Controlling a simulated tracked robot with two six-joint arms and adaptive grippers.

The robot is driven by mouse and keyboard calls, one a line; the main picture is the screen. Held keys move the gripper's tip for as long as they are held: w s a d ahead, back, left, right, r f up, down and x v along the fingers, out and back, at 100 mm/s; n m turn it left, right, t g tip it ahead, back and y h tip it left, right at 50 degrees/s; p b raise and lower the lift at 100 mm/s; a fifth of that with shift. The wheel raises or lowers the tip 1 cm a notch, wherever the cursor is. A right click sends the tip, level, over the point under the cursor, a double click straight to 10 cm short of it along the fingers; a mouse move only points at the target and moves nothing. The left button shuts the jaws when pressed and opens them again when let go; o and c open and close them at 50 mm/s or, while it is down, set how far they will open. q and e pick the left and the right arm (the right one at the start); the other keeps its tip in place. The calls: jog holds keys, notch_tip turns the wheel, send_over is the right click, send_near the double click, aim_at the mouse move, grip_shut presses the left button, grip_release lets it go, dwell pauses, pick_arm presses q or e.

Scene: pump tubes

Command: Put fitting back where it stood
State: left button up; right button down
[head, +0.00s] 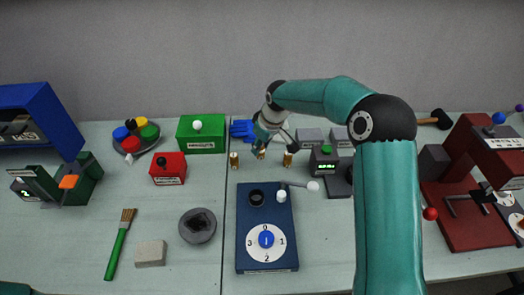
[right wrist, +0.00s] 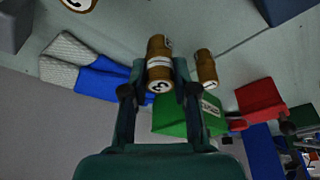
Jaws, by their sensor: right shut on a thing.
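My right gripper (head: 268,143) reaches down over the back middle of the table. It is shut on a brass fitting (head: 261,154), which shows between the fingers in the right wrist view (right wrist: 159,62) with a pale band and a marked white end. I cannot tell whether this fitting touches the table. A second brass fitting (head: 234,160) stands to its left, and a third brass fitting (head: 288,159) stands to its right. Both are apart from the held one. My left gripper is not in view.
A blue pump box (head: 267,258) with a dial and lever stands in front of the fittings. A green box (head: 202,134) and blue-and-grey gloves (head: 241,129) lie behind and left. A grey device with a green button (head: 324,162) stands close on the right.

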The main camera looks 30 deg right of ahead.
aim_at(261, 152)
jog(key=shift+f, duration=1.5)
jog(key=c, duration=0.9)
grip_release()
